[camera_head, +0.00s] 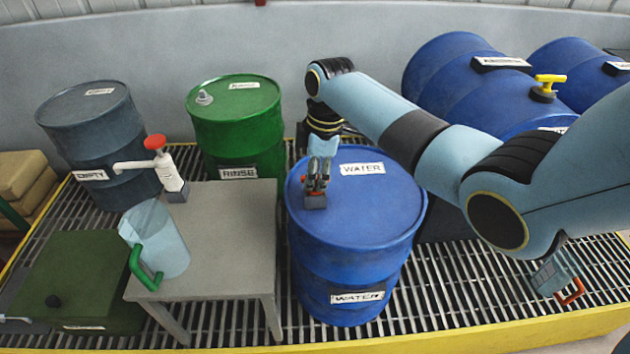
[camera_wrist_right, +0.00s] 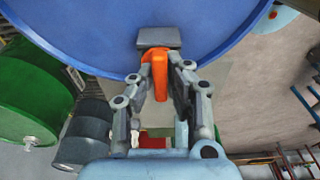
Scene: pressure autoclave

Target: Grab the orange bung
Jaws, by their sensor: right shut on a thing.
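The orange bung (camera_wrist_right: 158,75) stands out between the fingers in the right wrist view, with a grey block (camera_wrist_right: 158,38) beside its end on the blue drum top. In the head view only small orange-red bits show between the fingers. My right gripper (camera_head: 317,182) is over the left part of the top of the blue WATER drum (camera_head: 365,215). Its fingers (camera_wrist_right: 162,88) are shut on the orange bung, one on each side. The fingers hide part of the bung in the head view. My left gripper is not in view.
A grey table (camera_head: 235,220) with a clear green-handled jug (camera_head: 160,240) and a red-topped pump (camera_head: 165,170) stands left. Blue drums (camera_head: 470,85) lie back right. Another jug (camera_head: 553,275) with a red handle stands lower right.

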